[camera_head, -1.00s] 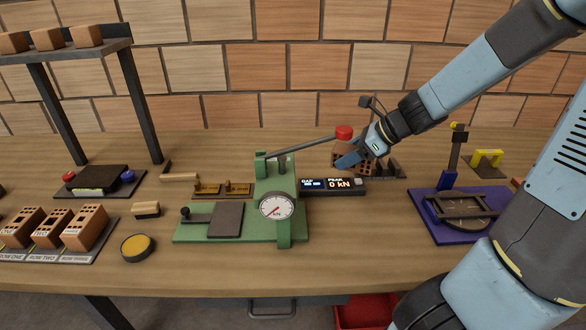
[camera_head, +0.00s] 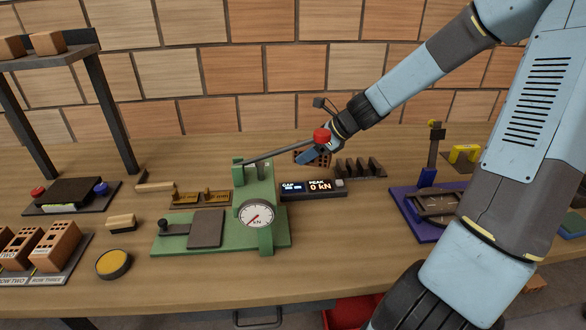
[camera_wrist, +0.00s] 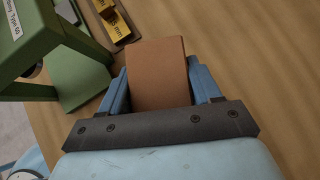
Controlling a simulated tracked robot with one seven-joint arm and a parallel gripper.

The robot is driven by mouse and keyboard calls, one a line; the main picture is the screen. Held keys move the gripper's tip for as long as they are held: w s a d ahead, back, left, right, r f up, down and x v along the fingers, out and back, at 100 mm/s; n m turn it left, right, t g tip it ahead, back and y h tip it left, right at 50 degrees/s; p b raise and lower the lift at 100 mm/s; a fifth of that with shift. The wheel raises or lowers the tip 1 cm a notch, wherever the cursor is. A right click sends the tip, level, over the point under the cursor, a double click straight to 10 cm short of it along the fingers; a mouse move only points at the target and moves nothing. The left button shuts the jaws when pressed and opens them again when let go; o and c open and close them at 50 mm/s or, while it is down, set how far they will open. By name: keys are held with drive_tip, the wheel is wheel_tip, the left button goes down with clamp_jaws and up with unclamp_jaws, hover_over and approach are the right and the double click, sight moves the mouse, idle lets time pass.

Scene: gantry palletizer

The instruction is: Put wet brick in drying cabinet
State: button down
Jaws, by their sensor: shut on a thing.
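My gripper (camera_head: 312,155) is shut on a reddish-brown brick (camera_wrist: 158,75), which sits between the two blue fingers in the wrist view. In the head view the brick (camera_head: 322,160) shows holes in its face and is partly hidden by my gripper and the press lever's red knob. It is behind the display box, near the green press (camera_head: 258,200). I cannot tell from its look whether it is wet. No drying cabinet can be made out in the head view.
The lever's red knob (camera_head: 321,135) overlaps my gripper in the picture. A dark slotted rack (camera_head: 360,168) stands right of the brick, and a display box (camera_head: 312,190) in front. A blue-based device (camera_head: 425,205) is at the right. Labelled bricks (camera_head: 55,245) stand at the left.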

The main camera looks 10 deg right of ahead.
drive_tip(key=w+a+f, duration=0.1)
drive_tip(key=w+f, duration=0.1)
drive_tip(key=w+a+f, duration=0.1)
drive_tip(key=w+f, duration=0.1)
drive_tip(key=w+a+f, duration=0.1)
drive_tip(key=w+f, duration=0.1)
drive_tip(key=f, duration=0.1)
drive_tip(key=shift+w+a, duration=0.15)
drive_tip(key=shift+f, duration=1.4)
drive_tip(key=c, duration=0.5)
unclamp_jaws()
drive_tip(key=shift+f, duration=0.1)
